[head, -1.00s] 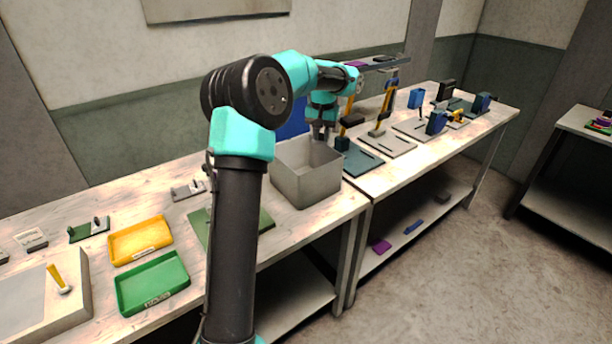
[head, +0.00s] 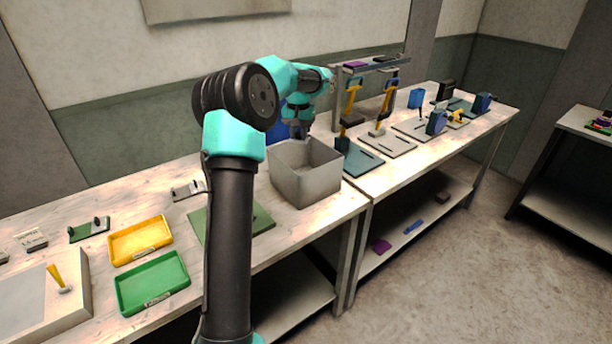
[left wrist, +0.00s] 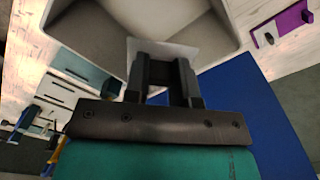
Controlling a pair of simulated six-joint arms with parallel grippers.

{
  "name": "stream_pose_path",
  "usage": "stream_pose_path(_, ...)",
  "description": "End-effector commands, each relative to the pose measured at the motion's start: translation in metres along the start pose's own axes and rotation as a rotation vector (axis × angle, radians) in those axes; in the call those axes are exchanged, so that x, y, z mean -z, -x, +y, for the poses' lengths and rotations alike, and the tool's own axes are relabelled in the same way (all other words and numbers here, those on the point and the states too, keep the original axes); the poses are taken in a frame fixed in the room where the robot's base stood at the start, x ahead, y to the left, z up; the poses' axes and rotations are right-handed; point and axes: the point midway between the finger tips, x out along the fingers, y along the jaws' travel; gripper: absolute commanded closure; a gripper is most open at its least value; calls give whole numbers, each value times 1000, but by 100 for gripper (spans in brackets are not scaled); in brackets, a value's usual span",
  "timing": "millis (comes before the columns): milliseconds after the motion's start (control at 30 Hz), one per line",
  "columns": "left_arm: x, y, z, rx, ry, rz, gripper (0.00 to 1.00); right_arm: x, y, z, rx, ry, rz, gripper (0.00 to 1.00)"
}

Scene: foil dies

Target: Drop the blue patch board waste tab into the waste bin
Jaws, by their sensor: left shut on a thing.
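My left gripper (head: 301,136) is over the far rim of the grey, open-topped waste bin (head: 305,184). In the left wrist view the two dark fingers (left wrist: 165,82) are shut on a thin pale tab (left wrist: 193,52), which sticks out past the fingertips. The tab looks whitish there, not blue, and I cannot make it out in the head view. The bin's wall (left wrist: 90,38) and opening lie just beyond the fingertips. A blue panel (left wrist: 255,105) shows beside the gripper; it also stands behind the bin in the head view. My right gripper is not in view.
Left of the bin are a dark green plate (head: 262,219), a yellow tray (head: 140,241) and a green tray (head: 152,283). Right of it stand yellow-handled presses (head: 352,100) on flat bases beneath a grey shelf frame (head: 378,64).

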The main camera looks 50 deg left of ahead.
Motion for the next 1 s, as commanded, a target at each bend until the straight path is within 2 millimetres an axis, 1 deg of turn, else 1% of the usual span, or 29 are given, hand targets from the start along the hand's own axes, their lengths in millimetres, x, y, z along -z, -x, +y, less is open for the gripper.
stream_pose_path(200, 0, -24, 0, 0, 0, -1, 97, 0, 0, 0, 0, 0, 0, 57)
stream_pose_path(400, 0, -40, 0, 0, 0, -1, 97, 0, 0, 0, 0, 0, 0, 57)
stream_pose_path(533, 0, -43, 0, 0, 0, 0, 97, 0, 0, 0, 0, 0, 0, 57)
stream_pose_path(767, 0, -43, 0, 0, 0, 0, 97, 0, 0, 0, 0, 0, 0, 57)
stream_pose_path(800, 0, -43, 0, 0, 0, 0, 74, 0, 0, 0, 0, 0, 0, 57)
stream_pose_path(1000, 0, -43, 0, 0, 0, 0, 55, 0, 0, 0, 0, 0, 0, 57)
